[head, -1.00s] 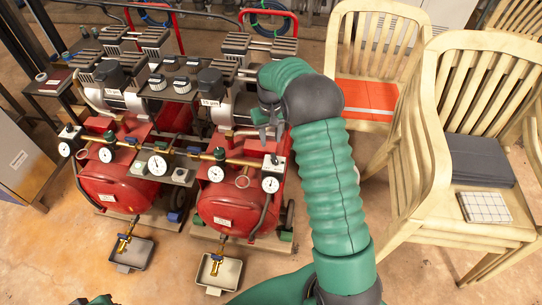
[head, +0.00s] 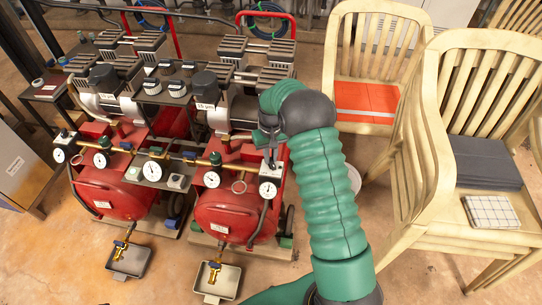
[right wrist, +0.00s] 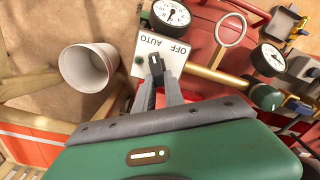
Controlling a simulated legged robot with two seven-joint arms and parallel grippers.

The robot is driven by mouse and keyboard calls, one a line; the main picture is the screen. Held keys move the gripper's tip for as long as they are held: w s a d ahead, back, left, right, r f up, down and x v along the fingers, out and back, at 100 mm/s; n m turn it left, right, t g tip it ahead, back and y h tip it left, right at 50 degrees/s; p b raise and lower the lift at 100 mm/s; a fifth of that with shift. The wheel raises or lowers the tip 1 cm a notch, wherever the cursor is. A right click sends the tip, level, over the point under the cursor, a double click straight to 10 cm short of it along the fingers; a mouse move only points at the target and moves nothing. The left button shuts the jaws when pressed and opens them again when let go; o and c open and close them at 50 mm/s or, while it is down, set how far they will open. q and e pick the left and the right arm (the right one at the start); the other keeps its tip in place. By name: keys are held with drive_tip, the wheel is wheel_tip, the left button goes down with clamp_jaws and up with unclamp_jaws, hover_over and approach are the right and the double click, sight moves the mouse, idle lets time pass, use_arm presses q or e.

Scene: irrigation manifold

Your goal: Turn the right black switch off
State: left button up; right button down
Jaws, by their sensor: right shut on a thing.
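A black switch (right wrist: 156,66) sits on a pale box (right wrist: 172,57) marked OFF and AUTO, upside down in the right wrist view. The box (head: 271,168) is at the right end of the right compressor's brass pipe in the head view. My right gripper (right wrist: 160,84) is shut on the black switch, its two grey fingers on either side of it. In the head view the right gripper (head: 269,146) is just above the box, and the switch is largely hidden by it. I cannot tell which marking the switch points to. My left gripper is out of view.
Pressure gauges (head: 267,190) and a brass pipe (right wrist: 208,73) are close to the box. The red tank (head: 235,215) is below. A white cup (right wrist: 88,67) is beside the box in the wrist view. Wooden chairs (head: 480,150) stand at the right.

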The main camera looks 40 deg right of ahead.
idle(0.3)
drive_tip(key=shift+s+d+r+m+p, duration=0.1)
drive_tip(key=shift+r+m+p, duration=0.15)
drive_tip(key=shift+m+p, duration=0.75)
drive_tip(key=m+p, duration=0.1)
drive_tip(key=p, duration=0.1)
drive_tip(key=m+p, duration=0.1)
drive_tip(key=m, duration=0.1)
drive_tip(key=shift+s+d+p, duration=0.15)
drive_tip(key=shift+d+p, duration=0.05)
drive_tip(key=shift+p, duration=0.2)
drive_tip(key=m+p, duration=0.2)
drive_tip(key=m, duration=0.1)
drive_tip(key=shift+s+d, duration=0.15)
drive_tip(key=shift+s+f+m+p, duration=0.1)
drive_tip(key=shift+m+p, duration=0.5)
drive_tip(key=shift+m, duration=0.4)
drive_tip(key=shift+s+f+m+p, duration=0.1)
drive_tip(key=shift+m+p, duration=0.45)
drive_tip(key=shift+m, duration=0.45)
drive_tip(key=c, duration=1.4)
unclamp_jaws()
drive_tip(key=shift+c, duration=0.2)
